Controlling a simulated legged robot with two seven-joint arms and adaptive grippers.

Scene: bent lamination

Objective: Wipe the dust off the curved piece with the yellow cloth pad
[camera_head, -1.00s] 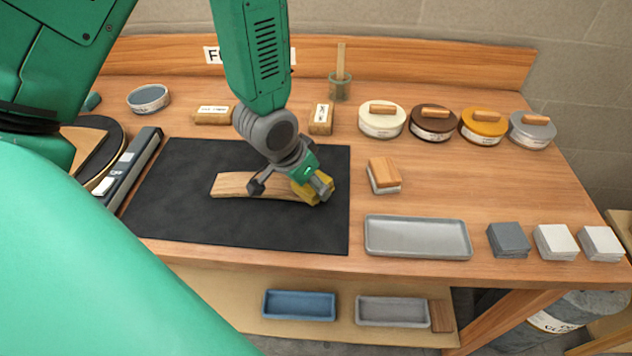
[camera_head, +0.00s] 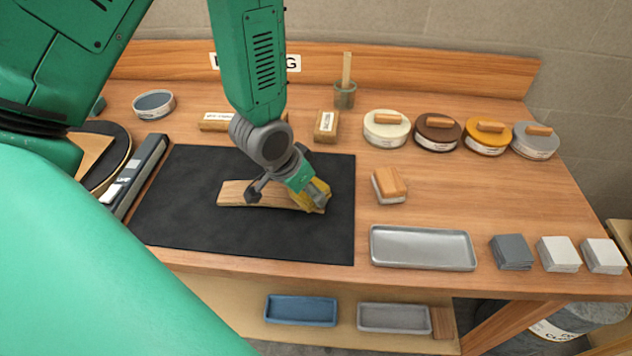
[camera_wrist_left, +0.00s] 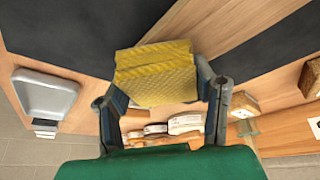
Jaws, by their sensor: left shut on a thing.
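The curved wooden piece (camera_head: 250,194) lies on the black mat (camera_head: 185,223) in the head view. My left gripper (camera_head: 314,192) is over its right end, shut on the yellow cloth pad (camera_head: 318,188). The pad appears to be at the surface of the right end; I cannot tell contact for sure. In the left wrist view the yellow pad (camera_wrist_left: 155,73) sits between both fingers of my left gripper (camera_wrist_left: 165,92), with the wood (camera_wrist_left: 185,22) beyond it. Any dust is too small to make out. My right gripper is not in view.
A grey tray (camera_head: 421,265) and stacked square pads (camera_head: 512,252) lie right of the mat. A wood-handled block (camera_head: 389,184) stands behind the tray. Several round tins (camera_head: 437,136) line the back right. A long dark tool (camera_head: 137,177) lies left of the mat.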

